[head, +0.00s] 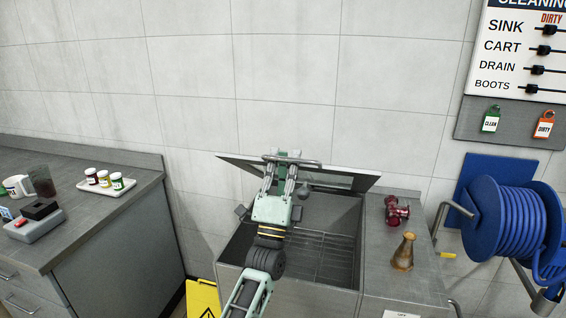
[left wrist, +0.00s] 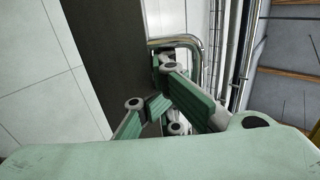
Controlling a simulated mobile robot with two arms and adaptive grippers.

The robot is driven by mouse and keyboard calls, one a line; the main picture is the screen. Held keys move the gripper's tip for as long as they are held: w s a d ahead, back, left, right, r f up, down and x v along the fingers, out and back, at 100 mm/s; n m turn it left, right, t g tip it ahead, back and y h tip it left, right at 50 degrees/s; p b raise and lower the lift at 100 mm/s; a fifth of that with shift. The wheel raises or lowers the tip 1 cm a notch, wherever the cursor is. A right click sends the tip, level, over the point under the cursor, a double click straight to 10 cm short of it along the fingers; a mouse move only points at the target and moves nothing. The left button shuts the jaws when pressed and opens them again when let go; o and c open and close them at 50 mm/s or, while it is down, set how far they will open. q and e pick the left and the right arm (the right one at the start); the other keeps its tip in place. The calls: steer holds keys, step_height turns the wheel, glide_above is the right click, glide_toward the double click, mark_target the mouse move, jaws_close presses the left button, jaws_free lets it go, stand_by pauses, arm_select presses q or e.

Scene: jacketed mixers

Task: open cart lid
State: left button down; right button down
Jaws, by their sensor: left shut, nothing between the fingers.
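The steel cart (head: 290,290) stands against the tiled wall, its bin open at the top with a wire rack (head: 325,260) inside. Its lid (head: 345,180) is raised at the back, tilted over the rear of the bin. A chrome bar handle (head: 312,162) runs along the lid. My left gripper (head: 284,160) reaches up over the bin to this handle, its fingers shut with nothing held. In the left wrist view the handle (left wrist: 172,41) curves beside the fingers, near the dark lid panel (left wrist: 105,50); contact is hard to tell. My right gripper is not in view.
A red valve fitting (head: 396,211) and a brownish flask (head: 404,252) stand on the cart's right top. A blue hose reel (head: 510,220) is at the right. A counter (head: 110,205) with jars stands left; a yellow floor sign (head: 203,299) stands between.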

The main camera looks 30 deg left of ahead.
arm_select(q)
steer(key=shift+w+r+h+p, duration=0.25)
steer(key=shift+w+h+p, duration=0.05)
stand_by(0.5)
steer(key=shift+w+a+r+p, duration=0.1)
steer(key=shift+w+r+p, duration=0.3)
steer(key=shift+r+p, duration=0.15)
steer(key=r, duration=0.1)
steer(key=w+r+p, duration=0.1)
steer(key=w+r+g+p, duration=0.1)
steer(key=shift+w+a+r, duration=0.1)
steer(key=shift+a, duration=0.2)
steer(key=w+a+r+g, duration=0.1)
steer(key=w+a+r, duration=0.1)
steer(key=w+r, duration=0.3)
steer(key=w+a+r+g, duration=0.1)
steer(key=w+r, duration=0.5)
steer(key=w, duration=0.7)
steer(key=shift+a+g+h, duration=0.4)
steer(key=shift+a, duration=0.4)
steer(key=shift+s+f, duration=0.1)
steer(key=shift+f, duration=0.05)
steer(key=v, duration=1.2)
